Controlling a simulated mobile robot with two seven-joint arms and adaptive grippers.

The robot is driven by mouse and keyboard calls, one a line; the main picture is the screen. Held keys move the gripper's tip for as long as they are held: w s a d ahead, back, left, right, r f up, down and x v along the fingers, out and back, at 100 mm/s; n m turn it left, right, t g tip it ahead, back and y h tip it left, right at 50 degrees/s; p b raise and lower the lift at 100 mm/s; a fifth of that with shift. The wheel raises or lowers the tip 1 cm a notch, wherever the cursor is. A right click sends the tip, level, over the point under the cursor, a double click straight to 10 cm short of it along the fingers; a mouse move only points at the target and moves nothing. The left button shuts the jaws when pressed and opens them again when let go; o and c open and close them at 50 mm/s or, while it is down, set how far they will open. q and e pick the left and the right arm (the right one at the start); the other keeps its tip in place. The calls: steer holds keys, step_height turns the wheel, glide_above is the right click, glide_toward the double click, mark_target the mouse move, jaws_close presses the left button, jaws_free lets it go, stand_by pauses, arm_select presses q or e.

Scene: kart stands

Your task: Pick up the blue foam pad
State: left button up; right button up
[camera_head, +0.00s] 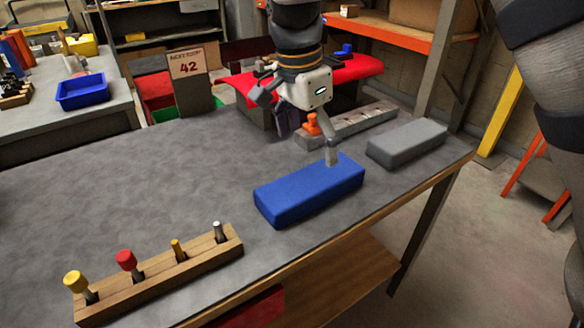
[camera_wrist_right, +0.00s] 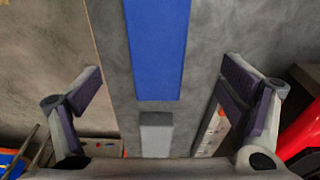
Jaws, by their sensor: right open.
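The blue foam pad (camera_head: 309,190) lies flat on the grey workbench near its front edge. It also shows at the top of the right wrist view (camera_wrist_right: 158,48). My right gripper (camera_head: 307,138) is open and empty above the bench, over the back of the pad in the head view. One finger overlaps the pad's back edge in the picture; I cannot tell whether it touches. In the wrist view the fingers (camera_wrist_right: 163,72) are spread wide, with the pad's near end between and beyond them. My left gripper is not in view.
A grey block (camera_head: 407,143) lies right of the pad. A metal strip (camera_head: 362,122) with an orange piece (camera_head: 312,124) lies behind. A wooden rack (camera_head: 165,275) with pegs stands front left. The bench's left middle is clear.

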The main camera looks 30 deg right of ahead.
mark_target(312, 179)
steer(key=f, duration=0.6)
steer(key=d+f, duration=0.1)
steer(key=f, duration=0.2)
steer(key=shift+s+d+f+b, duration=0.1)
steer(key=shift+s+f+b, duration=0.1)
steer(key=shift+f+b, duration=0.15)
steer(key=c, duration=1.1)
